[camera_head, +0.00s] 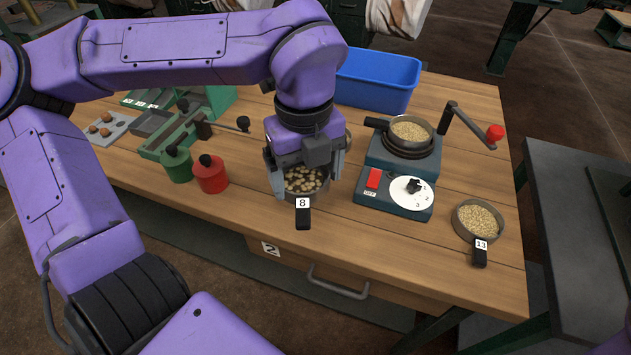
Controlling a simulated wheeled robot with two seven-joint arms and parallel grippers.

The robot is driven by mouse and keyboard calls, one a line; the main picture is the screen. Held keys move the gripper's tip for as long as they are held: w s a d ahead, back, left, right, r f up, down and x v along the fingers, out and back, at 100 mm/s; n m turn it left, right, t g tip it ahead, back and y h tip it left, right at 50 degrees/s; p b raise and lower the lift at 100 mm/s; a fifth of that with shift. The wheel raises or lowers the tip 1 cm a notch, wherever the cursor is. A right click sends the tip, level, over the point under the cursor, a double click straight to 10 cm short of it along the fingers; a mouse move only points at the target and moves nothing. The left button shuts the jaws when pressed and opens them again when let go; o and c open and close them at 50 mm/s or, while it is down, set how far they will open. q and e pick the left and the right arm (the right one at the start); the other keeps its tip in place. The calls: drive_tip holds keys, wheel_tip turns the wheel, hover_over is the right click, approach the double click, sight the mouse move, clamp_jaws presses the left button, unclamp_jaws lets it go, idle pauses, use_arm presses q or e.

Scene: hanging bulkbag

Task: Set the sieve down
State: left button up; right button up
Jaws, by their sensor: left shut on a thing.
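My left gripper (308,176) comes down from above at the middle of the wooden workbench (420,275). It is shut on a round metal sieve (300,198) that holds pale, coarse, nut-like pieces. The sieve's black handle (303,218) points toward the bench's front edge and carries a white tag with the number 8. The fingers hide part of the rim. I cannot tell whether the sieve's bottom touches the bench. My right gripper is not in view.
A teal machine (400,195) with a dial bears a pan of grain (410,130). A sieve tagged 13 (480,218) lies at the right. Red (210,175) and green (178,163) canisters stand at the left, a blue bin (378,78) behind. Bench front is fairly clear.

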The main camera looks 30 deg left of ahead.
sight(314, 171)
use_arm(q)
drive_tip(key=w+f, duration=0.1)
drive_tip(key=w+a+f, duration=0.1)
drive_tip(key=w+f, duration=0.1)
drive_tip(key=w+a+f, duration=0.1)
drive_tip(key=f, duration=0.1)
drive_tip(key=shift+w+f, duration=0.2)
drive_tip(key=shift+w, duration=0.15)
drive_tip(key=shift+w+a+f+b, duration=0.1)
drive_tip(key=shift+w+f+b, duration=0.1)
drive_tip(key=shift+f, duration=0.85)
drive_tip(key=shift+w+f+b, duration=0.1)
drive_tip(key=shift+f+b, duration=0.05)
drive_tip(key=shift+f, duration=0.9)
drive_tip(key=o, duration=0.8)
drive_tip(key=shift+f, duration=0.1)
drive_tip(key=shift+o, duration=0.2)
wheel_tip(314, 171, up, 12)
drive_tip(key=shift+r+p, duration=0.25)
drive_tip(key=shift+p, duration=0.45)
